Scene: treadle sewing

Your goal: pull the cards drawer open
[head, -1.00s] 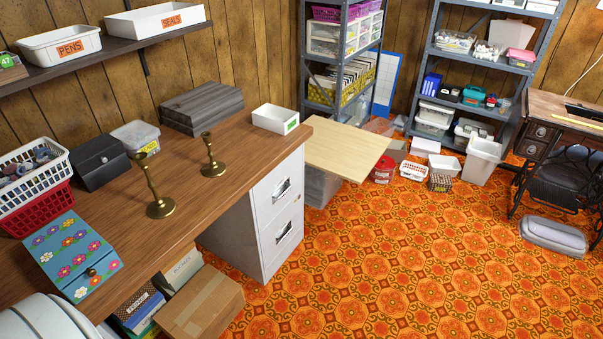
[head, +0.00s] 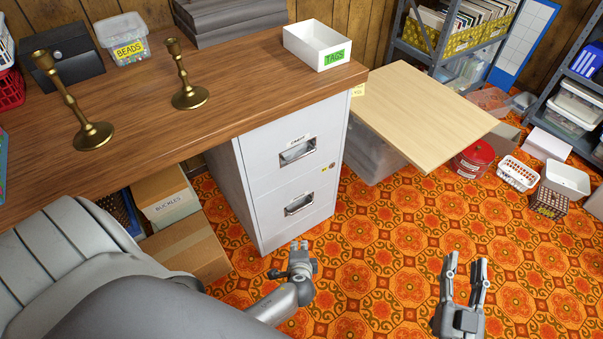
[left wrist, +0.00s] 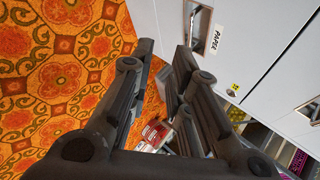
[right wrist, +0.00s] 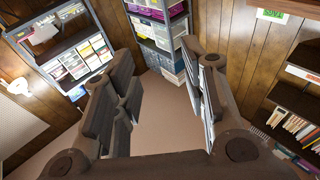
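A light grey two-drawer cabinet (head: 255,205) stands under the right end of the wooden desk. Its upper drawer (head: 280,160) has a metal handle (head: 297,151) and a small label too small to read surely; its lower drawer (head: 285,210) has a similar handle (head: 299,204). Both drawers look shut. My left gripper (head: 299,246) is open and empty, low in front of the cabinet. My right gripper (head: 465,268) is open and empty, to the right over the floor.
A light wooden board (head: 425,115) juts out right of the cabinet. The desk (head: 215,100) holds brass candlesticks (head: 190,95) and a TAGS box (head: 317,48). Cardboard boxes (head: 185,245) lie under it. Baskets and a red tin (head: 473,158) stand further right. The patterned floor before the cabinet is clear.

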